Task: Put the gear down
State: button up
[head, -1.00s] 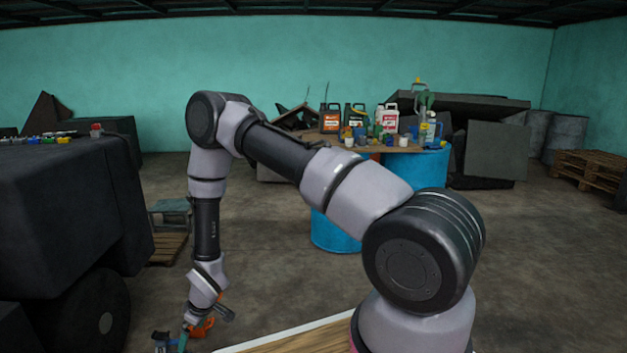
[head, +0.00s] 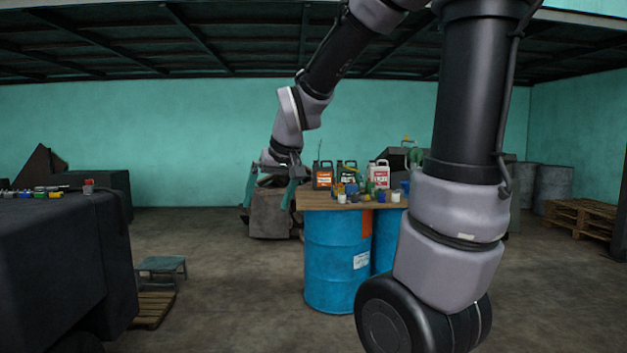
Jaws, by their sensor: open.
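I cannot make out a gear anywhere in this view. The tabletop rests on blue drums (head: 335,262). I cannot tell how far the fingers are from the table's edge in depth.
Jugs (head: 322,175), cups and small bottles crowd the tabletop. A dark bulky machine (head: 60,250) with small coloured items on top stands at left. A teal step stool (head: 161,266) and pallets (head: 580,217) stand on the floor. Open floor lies before the drums.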

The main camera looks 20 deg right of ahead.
jog(key=s+d+r+m, duration=0.2)
jog(key=s+r, duration=0.1)
jog(key=s, duration=0.4)
jog(key=s+d+r+m+t, duration=0.1)
jog(key=s+d+r+m, duration=0.1)
jog(key=s, duration=0.6)
jog(key=shift+d+r, duration=0.45)
jog(key=shift+r, duration=0.2)
